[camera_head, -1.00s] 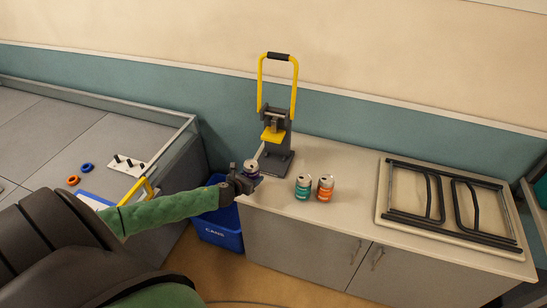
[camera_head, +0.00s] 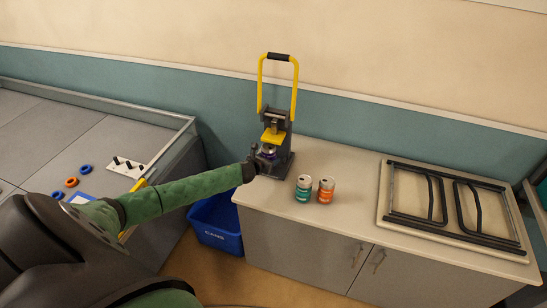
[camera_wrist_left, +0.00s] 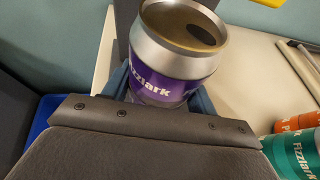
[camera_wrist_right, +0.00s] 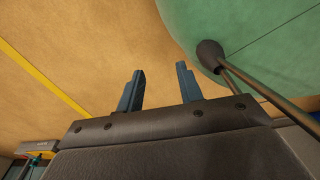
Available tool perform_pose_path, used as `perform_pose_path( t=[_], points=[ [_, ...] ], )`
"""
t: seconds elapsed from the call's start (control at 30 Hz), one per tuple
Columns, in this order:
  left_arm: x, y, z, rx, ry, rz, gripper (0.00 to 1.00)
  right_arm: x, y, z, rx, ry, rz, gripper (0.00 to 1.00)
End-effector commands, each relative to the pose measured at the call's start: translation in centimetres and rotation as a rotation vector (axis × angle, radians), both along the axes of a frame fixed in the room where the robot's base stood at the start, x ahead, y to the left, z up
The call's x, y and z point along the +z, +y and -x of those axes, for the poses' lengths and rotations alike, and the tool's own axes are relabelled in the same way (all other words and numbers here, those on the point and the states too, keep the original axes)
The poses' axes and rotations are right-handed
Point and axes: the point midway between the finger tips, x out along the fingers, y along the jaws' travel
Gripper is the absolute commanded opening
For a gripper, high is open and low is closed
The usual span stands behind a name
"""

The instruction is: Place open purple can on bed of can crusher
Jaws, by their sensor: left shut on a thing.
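The purple can (camera_wrist_left: 172,75) stands upright between the fingers of my left gripper (camera_wrist_left: 160,88) in the left wrist view, its top opening showing dark. My left gripper (camera_head: 262,160) is shut on it. In the head view the can (camera_head: 267,151) is at the can crusher (camera_head: 281,123), under its yellow plate and over the lower base; whether it touches the bed cannot be told. The crusher's yellow handle (camera_head: 295,85) is raised. My right gripper (camera_wrist_right: 160,88) is open and empty over the floor in the right wrist view.
A teal can (camera_head: 304,189) and an orange can (camera_head: 326,190) stand on the cabinet top (camera_head: 350,170) right of the crusher. A blue bin (camera_head: 220,238) stands on the floor left of the cabinet.

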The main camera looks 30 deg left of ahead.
Motion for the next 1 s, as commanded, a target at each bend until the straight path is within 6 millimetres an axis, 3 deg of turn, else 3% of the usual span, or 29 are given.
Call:
perform_pose_path(
  t=[0.17,0.43,0.6,1.0],
  points=[
    [0.1,0.0,-0.8,0.0,-0.001,0.0,0.33,0.0,0.1,-0.4,0.0,-0.006,-0.001,0.36],
    [0.0,0.1,-4.2,-0.001,-0.001,0.001,0.33,-0.1,0.2,-0.4,0.001,-0.004,-0.002,0.36],
    [-1.4,0.1,-3.9,0.0,0.0,0.0,0.33,0.3,0.6,-3.8,0.003,-0.029,-0.004,0.36],
    [-1.5,0.1,-3.9,0.0,0.0,0.0,0.33,0.6,0.8,-4.7,0.001,-0.034,-0.005,0.36]
  ],
)
